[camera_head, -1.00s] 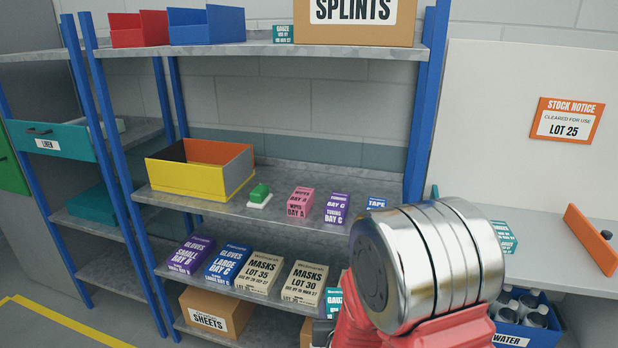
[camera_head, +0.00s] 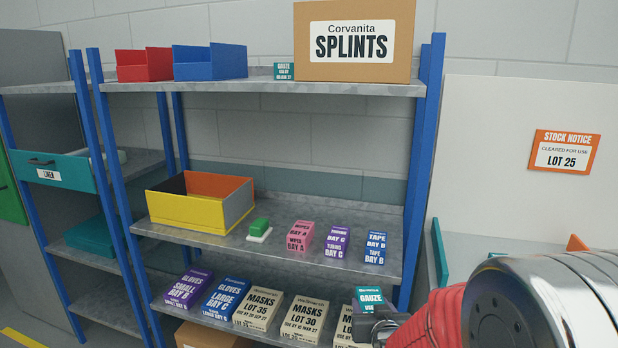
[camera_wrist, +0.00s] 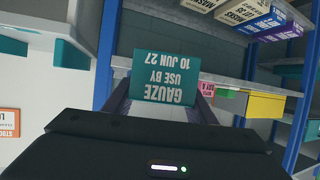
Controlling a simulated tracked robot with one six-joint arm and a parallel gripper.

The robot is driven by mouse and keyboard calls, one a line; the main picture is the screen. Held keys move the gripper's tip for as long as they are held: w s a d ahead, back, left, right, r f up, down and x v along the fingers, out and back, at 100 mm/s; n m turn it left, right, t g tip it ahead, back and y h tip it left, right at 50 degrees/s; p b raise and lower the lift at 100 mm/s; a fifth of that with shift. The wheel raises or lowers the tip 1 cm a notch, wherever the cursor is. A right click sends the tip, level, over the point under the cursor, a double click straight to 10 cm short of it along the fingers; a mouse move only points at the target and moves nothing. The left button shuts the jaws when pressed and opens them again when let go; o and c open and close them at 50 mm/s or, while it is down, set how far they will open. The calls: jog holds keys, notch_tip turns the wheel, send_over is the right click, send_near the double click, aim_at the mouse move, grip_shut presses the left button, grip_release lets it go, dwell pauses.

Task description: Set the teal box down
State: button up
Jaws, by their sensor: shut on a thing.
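The teal box (camera_head: 370,298), labelled GAUZE, is held in my gripper (camera_head: 378,325), in front of the right end of the shelf that carries gloves and masks. In the wrist view the teal box (camera_wrist: 165,82) sits between the two fingers of my gripper (camera_wrist: 163,100); its label reads upside down, GAUZE USE BY 10 JUN 27. I see no surface touching its underside; its lower part is hidden in the head view. A smaller-looking teal gauze box (camera_head: 284,71) stands on the top shelf beside the SPLINTS carton (camera_head: 355,40).
The middle shelf (camera_head: 215,238) holds a yellow bin (camera_head: 187,211), a green-and-white item (camera_head: 260,229), and wipes, tubing and tape boxes (camera_head: 375,248). Gloves and masks boxes (camera_head: 258,307) fill the shelf below. Blue posts (camera_head: 418,180) frame the rack. My arm covers the lower right.

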jog(key=shift+f, duration=0.1)
jog(key=s+f, duration=0.5)
jog(key=f, duration=0.1)
jog(key=shift+a, duration=0.15)
dwell(0.7)
